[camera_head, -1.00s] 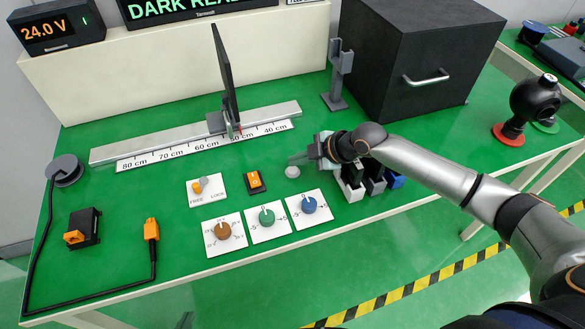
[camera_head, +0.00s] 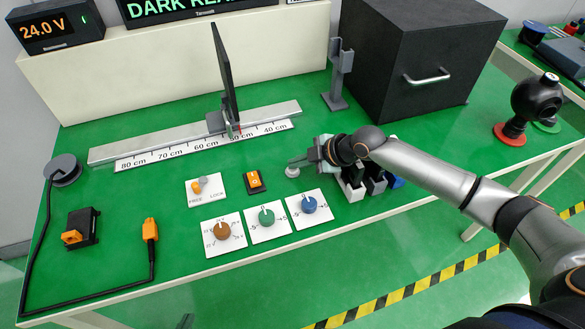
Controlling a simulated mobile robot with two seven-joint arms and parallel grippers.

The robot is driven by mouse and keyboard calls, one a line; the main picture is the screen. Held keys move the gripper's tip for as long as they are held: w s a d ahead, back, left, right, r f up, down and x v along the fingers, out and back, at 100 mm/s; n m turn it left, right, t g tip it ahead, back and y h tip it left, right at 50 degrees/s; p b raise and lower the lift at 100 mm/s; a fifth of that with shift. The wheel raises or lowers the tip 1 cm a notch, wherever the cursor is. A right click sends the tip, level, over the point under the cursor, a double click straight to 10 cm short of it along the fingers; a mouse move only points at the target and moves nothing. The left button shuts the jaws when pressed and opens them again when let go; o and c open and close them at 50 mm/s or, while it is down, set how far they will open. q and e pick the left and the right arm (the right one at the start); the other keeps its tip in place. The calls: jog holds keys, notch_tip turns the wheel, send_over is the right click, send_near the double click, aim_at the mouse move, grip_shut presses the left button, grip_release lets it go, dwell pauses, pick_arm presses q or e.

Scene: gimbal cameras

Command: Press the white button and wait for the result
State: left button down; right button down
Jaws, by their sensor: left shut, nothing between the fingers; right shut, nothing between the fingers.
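The white button (camera_head: 292,172) is a small round whitish cap on the green table, right of the orange rocker switch. My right gripper (camera_head: 290,163) comes in from the right, with its fingers shut and empty, pointing left. The fingertips are right at the button's upper edge in the picture and overlap it slightly. I cannot tell whether they touch it or whether the cap is pressed down. My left gripper is not in view.
A display (camera_head: 180,8) reads "DARK REA…", partly cut off. Blue (camera_head: 309,205), green (camera_head: 267,217) and brown (camera_head: 223,230) knobs stand in front of the button. A black box (camera_head: 415,60) stands behind my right arm. Small blocks in holders lie under the gripper.

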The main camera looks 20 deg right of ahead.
aim_at(297, 170)
jog(key=shift+f, duration=0.3)
jog(key=shift+r, duration=0.15)
jog(key=shift+r+p, duration=0.7)
jog(key=shift+r, duration=0.05)
notch_tip(297, 170, up, 5)
jog(key=p, duration=0.4)
jog(key=shift+r, duration=0.1)
dwell(0.7)
